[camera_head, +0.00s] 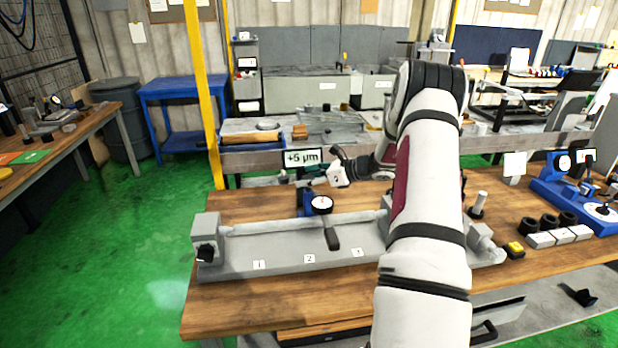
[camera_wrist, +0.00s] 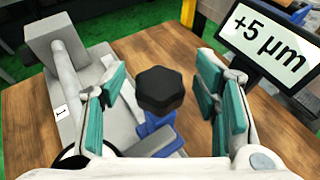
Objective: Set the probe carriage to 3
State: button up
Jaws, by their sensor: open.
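The probe carriage (camera_head: 307,203) is a blue mount with a round white dial (camera_head: 321,204) at its front, behind the long grey bed (camera_head: 285,262). The bed carries small labels 1, 2 and 3, and the carriage stands nearest label 2 (camera_head: 309,259). In the wrist view, the blue mount (camera_wrist: 157,139) shows under a black lobed knob (camera_wrist: 160,88). My gripper (camera_wrist: 163,78) is open, its teal finger pads on either side of the knob with gaps visible. In the head view, my gripper (camera_head: 317,169) is above and behind the carriage, partly hidden.
A display (camera_head: 302,157) reading +5 µm stands close behind the carriage and right of my gripper in the wrist view (camera_wrist: 268,42). A black lever (camera_head: 332,239) hangs at the bed. My arm covers the bed's right part. Grey blocks (camera_head: 541,240) lie right.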

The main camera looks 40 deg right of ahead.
jog(key=shift+w, duration=0.1)
grip_shut()
jog(key=s+d, duration=0.1)
jog(key=s+d+b, duration=0.1)
jog(key=d, duration=0.1)
jog(key=shift+s+d, duration=0.2)
jog(key=shift+d, duration=0.05)
grip_release()
jog(key=v, duration=0.7)
jog(key=shift+s, duration=0.25)
